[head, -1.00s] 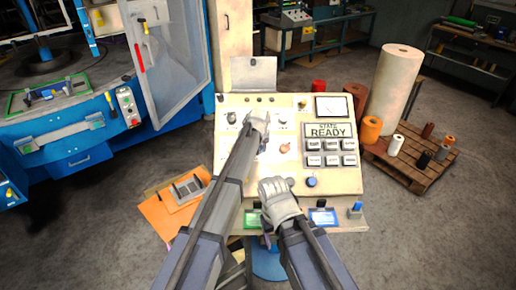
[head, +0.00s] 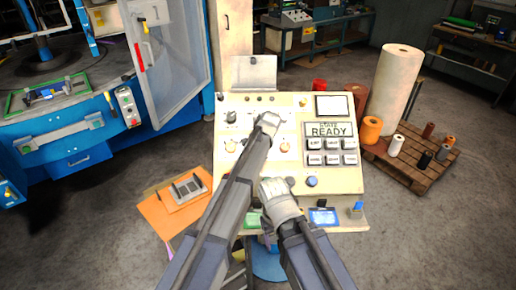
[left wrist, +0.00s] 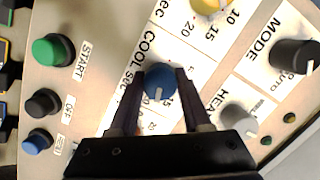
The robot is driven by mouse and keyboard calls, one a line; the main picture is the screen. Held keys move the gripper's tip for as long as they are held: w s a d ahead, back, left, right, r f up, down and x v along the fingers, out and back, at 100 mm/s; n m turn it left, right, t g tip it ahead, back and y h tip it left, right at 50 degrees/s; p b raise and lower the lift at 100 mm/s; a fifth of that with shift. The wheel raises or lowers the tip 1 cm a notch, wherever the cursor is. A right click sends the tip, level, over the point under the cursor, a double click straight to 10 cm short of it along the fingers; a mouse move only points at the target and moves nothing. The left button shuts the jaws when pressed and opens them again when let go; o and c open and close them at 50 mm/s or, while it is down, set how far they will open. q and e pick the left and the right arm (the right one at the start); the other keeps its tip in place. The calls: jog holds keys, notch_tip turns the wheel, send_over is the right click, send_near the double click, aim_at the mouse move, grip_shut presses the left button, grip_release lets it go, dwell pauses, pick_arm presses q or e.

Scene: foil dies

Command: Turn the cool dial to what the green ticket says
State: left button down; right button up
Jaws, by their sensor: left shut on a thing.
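The cool dial (left wrist: 158,84) is a blue knob with a white pointer line, beside the printed words COOL sec. In the left wrist view the pointer faces the bottom edge, between the fingers. My left gripper (left wrist: 160,76) is shut on the dial; its fingers cover part of the scale. In the head view my left gripper (head: 268,120) is over the upper middle of the panel and hides the dial. My right gripper (head: 278,188) is low over the panel's front; its jaws are not clear. The green ticket (head: 253,221) at the front edge is partly covered by my arms and unreadable.
A yellow knob (left wrist: 208,3), a grey HEAT knob (left wrist: 238,117) and a black MODE knob (left wrist: 294,56) surround the dial. The display (head: 328,130) reads READY. A blue ticket (head: 323,216) is at the front right. A blue machine (head: 75,140) stands left.

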pick_arm(q)
jog(key=shift+m+t+b, duration=0.3)
jog(key=shift+m, duration=1.4)
jog(key=shift+y, duration=0.3)
jog(key=shift+c, duration=1.8)
grip_release()
jog(key=p+v, duration=0.6)
jog(key=v, duration=0.1)
jog(key=shift+s+r, duration=0.25)
jog(key=shift+r, duration=0.05)
